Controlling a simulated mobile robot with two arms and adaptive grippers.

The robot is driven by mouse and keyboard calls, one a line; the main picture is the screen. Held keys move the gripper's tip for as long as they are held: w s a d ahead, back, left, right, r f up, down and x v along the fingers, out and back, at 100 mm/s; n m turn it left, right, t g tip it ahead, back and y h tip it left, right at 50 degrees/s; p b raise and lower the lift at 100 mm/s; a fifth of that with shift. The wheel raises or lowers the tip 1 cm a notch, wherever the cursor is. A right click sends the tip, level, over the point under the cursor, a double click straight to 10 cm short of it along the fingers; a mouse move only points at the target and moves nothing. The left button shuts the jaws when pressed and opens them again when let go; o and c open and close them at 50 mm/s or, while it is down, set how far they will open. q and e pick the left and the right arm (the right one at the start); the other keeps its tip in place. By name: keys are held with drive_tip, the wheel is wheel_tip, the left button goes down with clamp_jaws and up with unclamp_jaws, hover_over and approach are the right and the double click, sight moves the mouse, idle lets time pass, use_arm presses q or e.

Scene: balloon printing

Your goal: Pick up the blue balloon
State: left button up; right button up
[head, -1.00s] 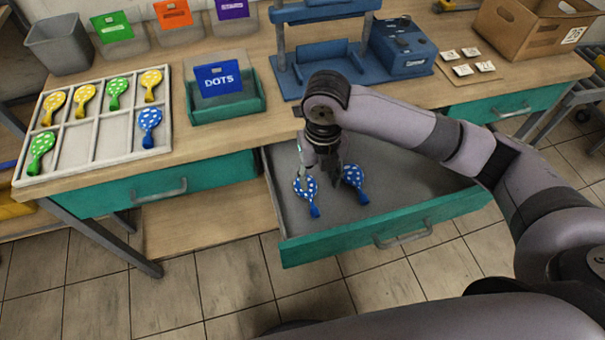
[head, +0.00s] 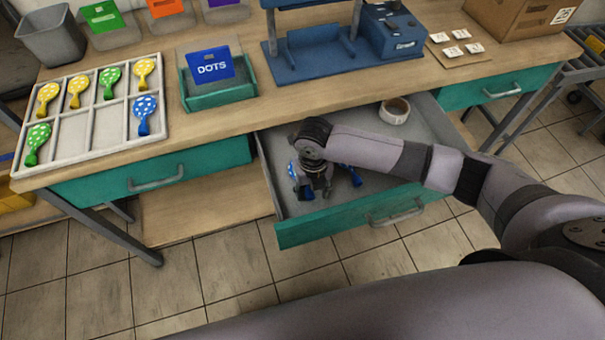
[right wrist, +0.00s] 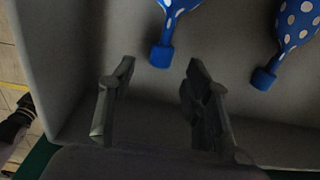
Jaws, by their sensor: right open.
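Two blue balloons with white dots lie in the open drawer (head: 400,165). In the head view the left balloon (head: 292,169) is mostly hidden by my right gripper (head: 315,193), and the right balloon (head: 355,178) shows partly beside it. In the right wrist view the left balloon's neck (right wrist: 162,55) is just beyond and between the fingertips. The other balloon (right wrist: 297,28) is to the right. My right gripper (right wrist: 157,68) is open and empty, low in the drawer. A third blue balloon (head: 145,113) lies in the sorting tray (head: 70,142). My left gripper is out of view.
A roll of tape (head: 395,111) lies at the drawer's back right. The drawer's front wall (head: 350,220) and side walls are close around my right gripper. A green bin (head: 220,93) with a DOTS sign and a blue press (head: 330,60) stand on the table above.

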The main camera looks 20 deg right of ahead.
drive_tip(key=shift+f, duration=1.4)
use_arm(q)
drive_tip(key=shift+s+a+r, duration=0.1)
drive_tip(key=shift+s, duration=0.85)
use_arm(e)
drive_tip(key=shift+c, duration=0.2)
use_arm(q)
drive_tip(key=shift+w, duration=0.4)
use_arm(e)
drive_tip(key=c, duration=0.8)
